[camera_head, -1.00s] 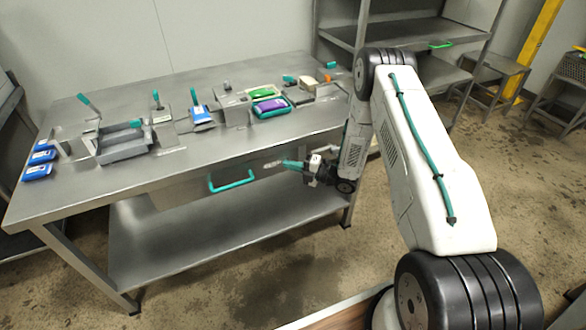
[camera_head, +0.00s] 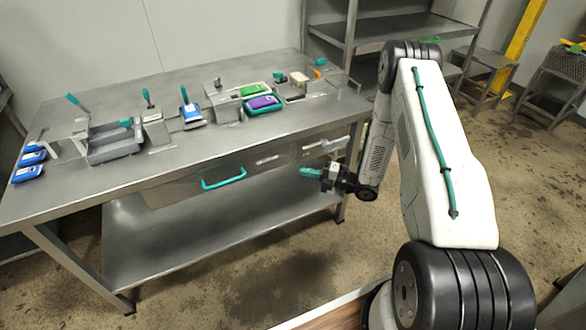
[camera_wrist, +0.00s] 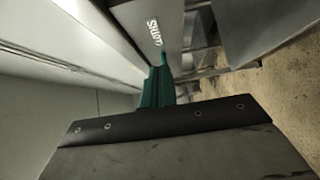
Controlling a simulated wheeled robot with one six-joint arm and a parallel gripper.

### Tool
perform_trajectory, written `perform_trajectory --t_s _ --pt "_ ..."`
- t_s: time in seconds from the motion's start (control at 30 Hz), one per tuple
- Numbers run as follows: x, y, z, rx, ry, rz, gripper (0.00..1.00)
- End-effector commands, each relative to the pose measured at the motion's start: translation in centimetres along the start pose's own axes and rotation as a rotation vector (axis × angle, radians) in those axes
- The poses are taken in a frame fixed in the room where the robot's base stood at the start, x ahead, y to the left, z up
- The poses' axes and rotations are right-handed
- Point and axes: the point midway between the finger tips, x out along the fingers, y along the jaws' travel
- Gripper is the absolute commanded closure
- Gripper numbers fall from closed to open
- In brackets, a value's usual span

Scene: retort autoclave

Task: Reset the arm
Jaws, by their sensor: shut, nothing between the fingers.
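My gripper (camera_head: 312,173) has teal fingers and is in front of the right end of the steel table's front side, below the tabletop. It is shut and empty. In the wrist view its teal fingers (camera_wrist: 157,88) are together beyond the dark wrist plate. My white arm bends down to it from the right of the head view.
The steel table (camera_head: 60,205) carries a grey tray (camera_head: 115,150), several blue-labelled items (camera_head: 32,157), a purple pack (camera_head: 262,103) and a green pack (camera_head: 252,90). A drawer with a teal handle (camera_head: 223,180) is under the top.

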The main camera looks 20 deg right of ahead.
Motion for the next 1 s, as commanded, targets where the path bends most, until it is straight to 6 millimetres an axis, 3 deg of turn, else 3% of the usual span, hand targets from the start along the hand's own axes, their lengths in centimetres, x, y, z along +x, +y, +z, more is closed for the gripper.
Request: perform_trajectory --t_s 0.2,0.43,0.57,0.7,0.8,0.9,1.0 --pt "-2.3 0.0 0.0 0.000 -0.001 0.001 1.00" --pt "-2.6 0.0 0.0 0.016 0.001 0.000 1.00" --pt "-2.7 -2.4 0.4 0.123 -0.030 -0.112 1.00" --pt "-4.4 -7.7 1.1 0.345 -0.184 -0.363 1.00" --pt "-6.6 -9.1 2.7 0.497 -0.355 -0.543 1.00" --pt "-9.0 -8.4 4.2 0.635 -0.555 -0.698 1.00" --pt "-11.7 -5.7 5.4 0.771 -0.789 -0.820 1.00"
